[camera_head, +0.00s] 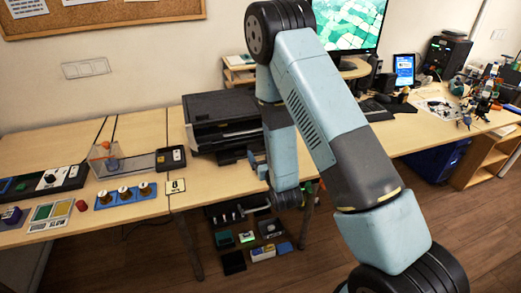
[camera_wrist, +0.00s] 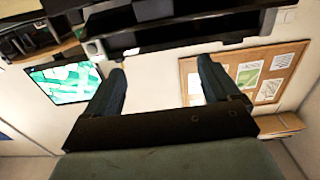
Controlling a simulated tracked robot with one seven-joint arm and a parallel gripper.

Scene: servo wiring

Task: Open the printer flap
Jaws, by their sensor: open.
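The black printer (camera_head: 208,108) stands on the table left of my arm in the head view. Its front has a slot and a tray, and my arm covers its right side. In the wrist view, which is upside down, the dark printer body (camera_wrist: 185,28) spans the top edge. I cannot tell which panel is the flap. My gripper (camera_wrist: 162,72) is open, with its two dark fingers apart and nothing between them. The fingertips appear apart from the printer. In the head view my wrist hangs low in front of the table edge, and the fingers are hard to make out.
A small sign marked 8 (camera_head: 176,186) and a black box (camera_head: 171,158) stand left of the printer. A blue strip with several knobs (camera_head: 125,195) lies further left. A monitor (camera_head: 350,24) stands behind right. Several small boxes (camera_head: 263,253) are below the table.

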